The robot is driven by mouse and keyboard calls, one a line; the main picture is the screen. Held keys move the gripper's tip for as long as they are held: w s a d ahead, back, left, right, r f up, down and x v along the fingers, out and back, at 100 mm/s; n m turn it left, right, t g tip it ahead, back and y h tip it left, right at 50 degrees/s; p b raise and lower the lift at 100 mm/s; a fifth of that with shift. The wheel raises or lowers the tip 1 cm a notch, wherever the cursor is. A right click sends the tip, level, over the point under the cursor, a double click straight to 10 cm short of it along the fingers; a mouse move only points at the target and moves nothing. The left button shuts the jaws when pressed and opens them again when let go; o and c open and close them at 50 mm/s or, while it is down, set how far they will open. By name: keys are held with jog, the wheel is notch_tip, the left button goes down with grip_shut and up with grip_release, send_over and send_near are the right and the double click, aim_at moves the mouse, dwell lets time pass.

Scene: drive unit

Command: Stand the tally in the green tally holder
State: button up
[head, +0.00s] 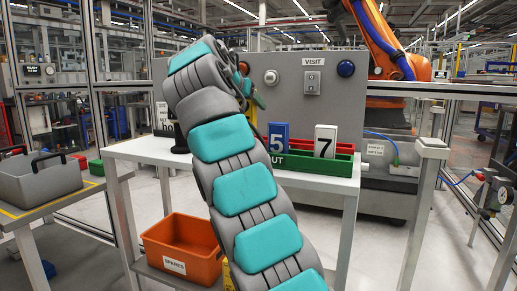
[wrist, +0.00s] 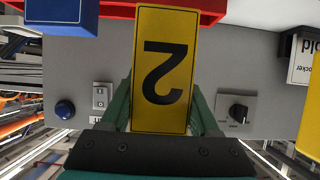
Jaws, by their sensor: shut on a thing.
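A yellow tally with a black 2 (wrist: 150,60) is between the fingers of my gripper (wrist: 163,110) in the wrist view. The gripper is shut on it. The numeral shows upside down in that view. The green tally holder (head: 318,182) lies on the white table, partly behind my arm. A white tally with a 7 (head: 325,141) and a blue tally with a 5 (head: 277,145) stand upright there; I cannot tell exactly which slots hold them.
A red holder (head: 338,147) runs behind the green one; red also shows in the wrist view (wrist: 215,8), beside a blue block (wrist: 62,15). A grey panel (head: 335,90) with buttons and a switch stands behind. An orange bin (head: 182,247) sits below the table (head: 140,152).

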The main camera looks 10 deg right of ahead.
aim_at(251, 124)
notch_tip(251, 124, down, 6)
jog(key=b, duration=0.4)
jog(key=shift+r, duration=0.15)
jog(key=shift+f+b, duration=0.55)
jog(key=shift+f, duration=0.6)
jog(key=shift+f, duration=0.15)
jog(key=o, duration=1.4)
jog(key=shift+s+a+r, duration=0.1)
jog(key=shift+r, duration=0.15)
jog(key=v, duration=1.1)
jog(key=shift+s+a+r, duration=0.1)
jog(key=shift+s, duration=0.15)
